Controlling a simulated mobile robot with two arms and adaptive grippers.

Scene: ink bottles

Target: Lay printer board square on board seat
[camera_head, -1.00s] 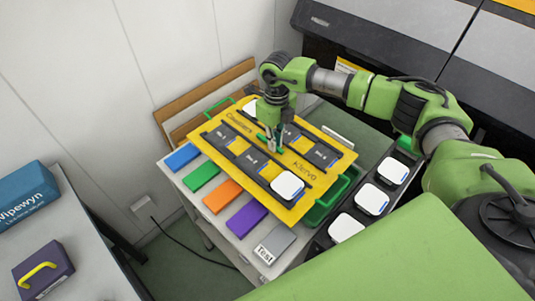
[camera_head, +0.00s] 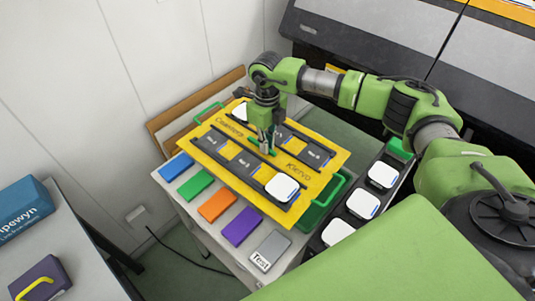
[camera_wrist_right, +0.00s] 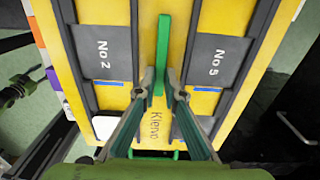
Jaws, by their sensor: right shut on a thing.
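The yellow printer board (camera_head: 312,168) is marked "Coasters" and "Kleivo" and has dark numbered slots. White coasters (camera_head: 282,187) sit at its near end and far left corner. A green bar handle (camera_wrist_right: 163,45) runs along the board's middle. My right gripper (camera_wrist_right: 158,85) is shut on this handle; it also shows above the board's middle in the head view (camera_head: 266,148). The board is over the grey table; I cannot tell whether it touches anything below. I cannot pick out a board seat; the board may hide it. My left gripper is not in view.
Coloured blocks, including an orange one (camera_head: 217,206), and a grey "Test" block (camera_head: 270,250) line the table's front edge. A green crate (camera_head: 322,205) is beside the board. A dark rack (camera_head: 382,209) holds white coasters at right. A large dark machine (camera_head: 365,40) stands behind.

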